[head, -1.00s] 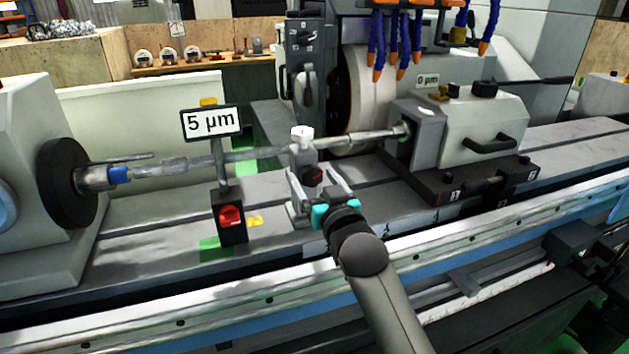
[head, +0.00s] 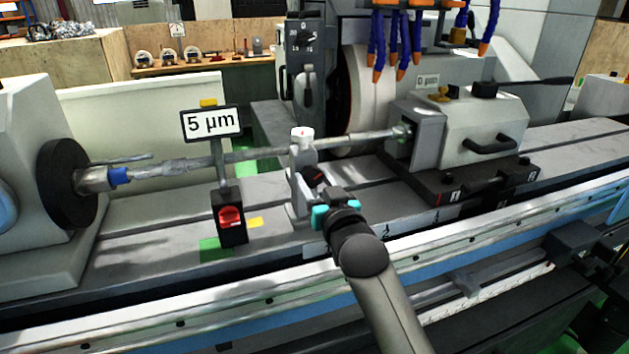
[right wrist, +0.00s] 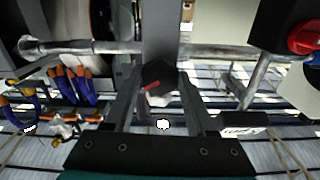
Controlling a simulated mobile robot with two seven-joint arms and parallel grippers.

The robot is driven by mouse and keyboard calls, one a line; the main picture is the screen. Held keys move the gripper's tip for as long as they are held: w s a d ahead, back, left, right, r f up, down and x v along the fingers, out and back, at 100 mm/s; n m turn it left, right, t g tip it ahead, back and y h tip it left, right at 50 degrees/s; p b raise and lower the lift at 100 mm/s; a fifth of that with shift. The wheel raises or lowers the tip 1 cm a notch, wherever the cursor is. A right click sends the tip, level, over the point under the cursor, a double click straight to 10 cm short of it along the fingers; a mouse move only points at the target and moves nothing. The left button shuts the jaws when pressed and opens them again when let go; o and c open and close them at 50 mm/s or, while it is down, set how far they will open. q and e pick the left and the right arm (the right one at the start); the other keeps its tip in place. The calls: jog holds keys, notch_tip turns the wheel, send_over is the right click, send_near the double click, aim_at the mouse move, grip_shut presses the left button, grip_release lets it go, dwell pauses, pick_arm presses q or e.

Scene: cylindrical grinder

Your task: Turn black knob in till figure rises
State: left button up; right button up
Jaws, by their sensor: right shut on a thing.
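The black knob (head: 314,176) with a red mark sits on the front of the grey work rest under the shaft. My right gripper (head: 319,183) reaches it from the front and is shut on it. In the right wrist view the knob (right wrist: 160,78) lies between the two fingers (right wrist: 158,92), its red mark slanted. My left gripper is not in view.
A red knob (head: 230,216) is on the black box of the sign's stand. A white knob (head: 301,134) tops the rest. The long shaft (head: 255,154) runs above my gripper, with the grinding wheel (head: 366,88) behind.

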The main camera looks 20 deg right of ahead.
jog(key=m+p, duration=0.3)
jog(key=shift+r, duration=0.2)
jog(key=shift+f+m+p, duration=0.1)
jog(key=shift+m+p, duration=1.65)
jog(key=shift+m, duration=0.05)
jog(key=o, duration=1.4)
jog(key=shift+c, duration=0.2)
jog(key=shift+f, duration=0.1)
jog(key=s, duration=1.5)
jog(key=shift+s+d+p, duration=0.15)
jog(key=shift+d+p, duration=0.15)
